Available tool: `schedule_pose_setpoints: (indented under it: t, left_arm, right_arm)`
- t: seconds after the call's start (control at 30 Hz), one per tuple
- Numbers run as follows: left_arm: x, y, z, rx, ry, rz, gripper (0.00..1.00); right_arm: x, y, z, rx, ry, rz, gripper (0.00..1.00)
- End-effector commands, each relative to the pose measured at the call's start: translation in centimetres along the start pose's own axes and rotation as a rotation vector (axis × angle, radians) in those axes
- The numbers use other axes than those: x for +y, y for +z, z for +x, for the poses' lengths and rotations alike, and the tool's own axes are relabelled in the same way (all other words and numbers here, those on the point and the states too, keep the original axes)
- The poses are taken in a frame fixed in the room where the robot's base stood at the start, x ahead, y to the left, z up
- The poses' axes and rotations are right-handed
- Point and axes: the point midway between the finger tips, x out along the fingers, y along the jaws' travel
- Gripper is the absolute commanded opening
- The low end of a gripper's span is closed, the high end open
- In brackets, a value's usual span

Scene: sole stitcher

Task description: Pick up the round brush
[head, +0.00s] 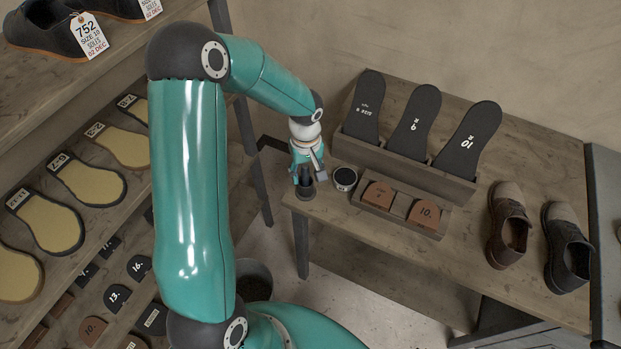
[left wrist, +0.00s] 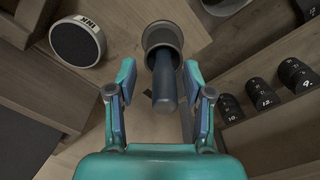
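The round brush appears as a dark blue-grey handle (left wrist: 165,88) standing in a grey cup (left wrist: 163,38) at the table's corner; its bristles are hidden. In the head view the cup (head: 304,193) is small and the handle (head: 305,177) is partly covered by the gripper. My left gripper (head: 307,172) is above the cup, pointing down. In the left wrist view its two fingers (left wrist: 159,78) are spread on either side of the handle, with a visible gap at each side. My right gripper is in neither view.
A round tin (head: 345,178) stands close to the cup, also in the left wrist view (left wrist: 77,43). Shoes (head: 508,225) stand at right; shelves of soles (head: 50,222) are at left.

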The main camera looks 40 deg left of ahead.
Motion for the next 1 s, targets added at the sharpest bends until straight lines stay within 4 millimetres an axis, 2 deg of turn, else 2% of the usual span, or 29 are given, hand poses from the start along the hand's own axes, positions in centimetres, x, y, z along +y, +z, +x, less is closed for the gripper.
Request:
schedule_pose_setpoints:
  t: [0.03,0.2,0.3,0.73,0.87,1.0]
  left_arm:
    - [0.0,0.0,0.0,0.000,0.000,0.000,0.41]
    - [0.0,0.0,0.0,0.000,0.000,0.000,0.12]
    - [0.0,0.0,0.0,0.000,0.000,0.000,0.00]
    - [0.1,0.0,-0.6,0.002,0.000,0.000,0.00]
    - [0.1,-0.1,-1.8,0.003,0.001,0.000,0.00]
    - [0.2,-0.1,-3.8,0.005,0.004,0.000,0.00]
  right_arm:
    - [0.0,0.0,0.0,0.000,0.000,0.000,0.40]
    - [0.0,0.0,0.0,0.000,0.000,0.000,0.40]
    - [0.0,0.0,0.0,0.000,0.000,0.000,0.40]
    - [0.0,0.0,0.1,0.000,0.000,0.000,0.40]
    - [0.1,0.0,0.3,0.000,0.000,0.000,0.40]
    - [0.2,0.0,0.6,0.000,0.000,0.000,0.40]
